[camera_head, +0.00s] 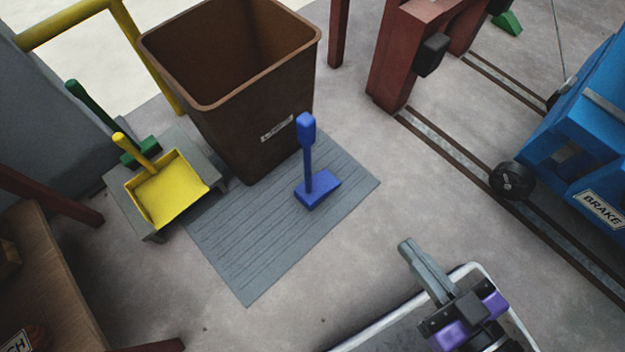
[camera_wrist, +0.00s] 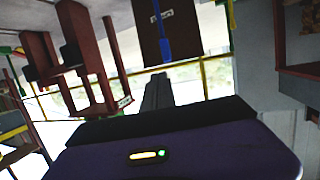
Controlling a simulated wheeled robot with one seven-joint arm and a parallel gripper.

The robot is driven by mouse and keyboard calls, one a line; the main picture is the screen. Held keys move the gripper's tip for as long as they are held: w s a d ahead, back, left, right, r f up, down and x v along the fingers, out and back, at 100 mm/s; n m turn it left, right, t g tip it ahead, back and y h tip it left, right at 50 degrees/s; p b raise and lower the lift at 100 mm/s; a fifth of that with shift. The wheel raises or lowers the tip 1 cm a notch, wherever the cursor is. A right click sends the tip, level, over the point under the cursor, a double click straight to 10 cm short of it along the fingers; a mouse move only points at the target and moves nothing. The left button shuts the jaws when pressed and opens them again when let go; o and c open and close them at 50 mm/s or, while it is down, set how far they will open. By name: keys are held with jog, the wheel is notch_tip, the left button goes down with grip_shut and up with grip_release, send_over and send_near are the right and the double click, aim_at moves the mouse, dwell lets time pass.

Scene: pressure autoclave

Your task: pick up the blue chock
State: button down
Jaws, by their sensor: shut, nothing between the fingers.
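The blue chock (camera_head: 318,190) has a wedge-shaped foot and a tall upright handle with a thicker top. It stands on a grey ribbed mat (camera_head: 250,265), in front of the brown bin. In the wrist view the blue chock (camera_wrist: 164,42) shows near the top, against the bin. My gripper (camera_head: 409,252) is at the lower right in the head view, apart from the chock, with its fingers together and empty. The gripper (camera_wrist: 157,85) also shows in the wrist view, its fingers closed in the middle.
The brown bin (camera_head: 200,120) stands close behind the chock. A yellow dustpan (camera_head: 170,190) lies on a grey stand to the left. Floor rails (camera_head: 450,150) and a blue cart (camera_head: 580,140) are on the right. Open floor lies between mat and rails.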

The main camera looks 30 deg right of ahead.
aim_at(313, 135)
jog(key=c, duration=2.1)
grip_release()
